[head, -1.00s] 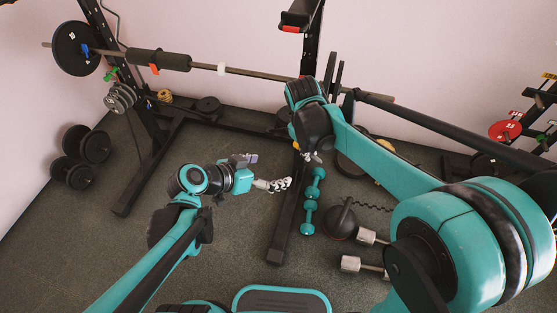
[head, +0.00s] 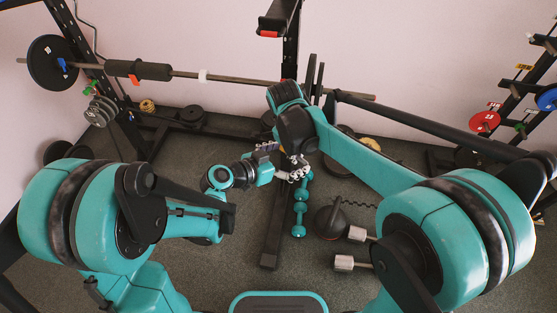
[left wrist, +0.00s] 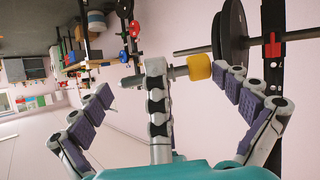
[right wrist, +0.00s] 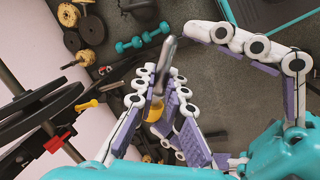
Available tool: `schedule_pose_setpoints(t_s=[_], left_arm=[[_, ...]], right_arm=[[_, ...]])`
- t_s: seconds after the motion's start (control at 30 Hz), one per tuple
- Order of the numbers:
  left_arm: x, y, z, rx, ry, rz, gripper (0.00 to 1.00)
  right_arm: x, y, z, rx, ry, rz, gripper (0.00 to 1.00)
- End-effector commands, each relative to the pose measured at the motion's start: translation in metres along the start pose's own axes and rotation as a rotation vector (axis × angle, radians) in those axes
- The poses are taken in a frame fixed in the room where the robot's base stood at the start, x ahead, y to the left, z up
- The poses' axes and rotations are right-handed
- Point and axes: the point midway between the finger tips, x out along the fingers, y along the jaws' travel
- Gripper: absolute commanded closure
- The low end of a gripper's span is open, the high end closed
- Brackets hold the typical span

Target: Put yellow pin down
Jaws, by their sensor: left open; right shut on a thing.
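The pin (right wrist: 165,65) is a grey metal rod with a yellow end, clasped between the fingers of my right gripper (right wrist: 162,100), which partly hide the yellow part. In the head view, my right gripper (head: 297,168) holds a small yellow part (head: 281,149) above the floor. My left gripper (head: 276,160) is open close beside the right one; whether they touch is unclear. In the left wrist view, a yellow knob on a grey rod (left wrist: 199,67) shows beyond and between the open left fingers; whether it is the held pin is hard to tell.
A rack with a barbell (head: 230,79) stands ahead. Teal dumbbells (head: 300,207) and a dark kettlebell (head: 330,222) lie on the floor below my right gripper. Chrome-ended dumbbells (head: 344,263) lie nearer. Plates stand at the left. Floor at front left of the rack's foot is clear.

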Motion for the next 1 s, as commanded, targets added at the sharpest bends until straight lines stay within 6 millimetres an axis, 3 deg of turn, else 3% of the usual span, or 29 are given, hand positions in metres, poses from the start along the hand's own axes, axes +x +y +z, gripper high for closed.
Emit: schedule_pose_setpoints(t_s=[0.2, 0.47, 0.63, 0.73, 0.77, 0.83, 1.0], left_arm=[[0.017, 0.004, 0.000, 0.000, -0.002, 0.009, 0.00], [0.018, 0.004, 0.000, 0.000, -0.002, 0.009, 0.00], [0.018, 0.004, 0.001, 0.000, -0.002, 0.010, 0.36], [0.018, 0.004, 0.001, 0.000, -0.003, 0.011, 0.37], [0.018, 0.004, 0.001, 0.000, -0.003, 0.011, 0.42], [0.018, 0.005, 0.001, 0.000, -0.003, 0.012, 0.42], [0.018, 0.004, 0.000, 0.000, -0.002, 0.009, 0.42]], right_arm=[[-0.001, -0.003, -0.003, -0.006, 0.006, -0.006, 1.00], [-0.001, -0.003, -0.003, -0.006, 0.007, -0.005, 1.00], [-0.001, -0.003, -0.003, -0.005, 0.007, -0.005, 1.00], [-0.001, -0.003, -0.003, -0.006, 0.008, -0.005, 1.00], [-0.001, -0.003, -0.004, -0.006, 0.009, -0.005, 0.82], [-0.001, -0.003, -0.004, -0.006, 0.009, -0.005, 0.65], [-0.001, -0.002, -0.003, -0.005, 0.007, -0.004, 0.65]])
